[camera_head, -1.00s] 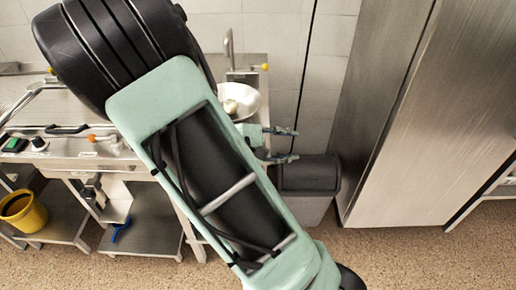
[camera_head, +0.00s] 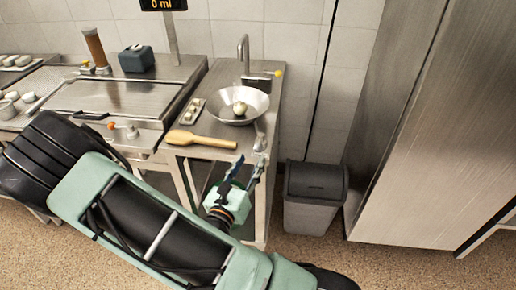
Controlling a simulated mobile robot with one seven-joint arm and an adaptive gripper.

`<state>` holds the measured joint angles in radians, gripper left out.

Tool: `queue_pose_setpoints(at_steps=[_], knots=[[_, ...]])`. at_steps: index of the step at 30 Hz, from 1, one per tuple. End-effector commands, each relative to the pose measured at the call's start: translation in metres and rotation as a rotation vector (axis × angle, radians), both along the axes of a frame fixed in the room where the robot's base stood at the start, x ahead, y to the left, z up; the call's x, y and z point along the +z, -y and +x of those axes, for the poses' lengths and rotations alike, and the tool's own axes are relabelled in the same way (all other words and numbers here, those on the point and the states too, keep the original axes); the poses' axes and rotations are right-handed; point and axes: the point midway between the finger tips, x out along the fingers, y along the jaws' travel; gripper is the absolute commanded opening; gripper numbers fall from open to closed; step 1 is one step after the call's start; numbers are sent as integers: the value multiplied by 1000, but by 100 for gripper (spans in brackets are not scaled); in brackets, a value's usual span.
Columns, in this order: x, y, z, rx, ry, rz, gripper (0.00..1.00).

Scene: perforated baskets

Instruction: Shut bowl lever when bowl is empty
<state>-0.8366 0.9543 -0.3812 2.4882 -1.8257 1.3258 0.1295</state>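A wide metal bowl (camera_head: 256,101) stands on the steel counter at the centre top. A pale round item (camera_head: 239,108) lies in it, so the bowl is not empty. A short silver lever-like piece (camera_head: 260,134) stands at the bowl's front right; I cannot tell whether it is joined to the bowl or whether it is open or shut. My gripper (camera_head: 250,160) is just below and in front of that piece, near the counter's front edge. Its two fingers are apart, pointing up toward the bowl, with nothing seen between them. I cannot tell whether a finger touches the silver piece.
A wooden paddle (camera_head: 200,139) and a small tray of pale pieces (camera_head: 193,110) lie left of the bowl. A tap (camera_head: 243,52) with a yellow-tipped handle stands behind it. A grey bin (camera_head: 314,190) and tall steel cabinet (camera_head: 415,150) are to the right.

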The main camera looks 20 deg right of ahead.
Motion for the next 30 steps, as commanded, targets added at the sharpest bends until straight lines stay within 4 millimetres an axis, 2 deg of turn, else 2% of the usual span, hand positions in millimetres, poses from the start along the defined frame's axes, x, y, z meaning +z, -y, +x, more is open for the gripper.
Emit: queue_pose_setpoints(at_steps=[3, 10, 15, 23, 30], knots=[[0, 19, 17, -4, 1, -1, 38], [0, 43, 42, -3, 2, 1, 38], [0, 51, 50, -2, 0, 2, 38], [0, 52, 51, -2, 0, 3, 38], [0, 52, 50, -2, 0, 3, 13]])
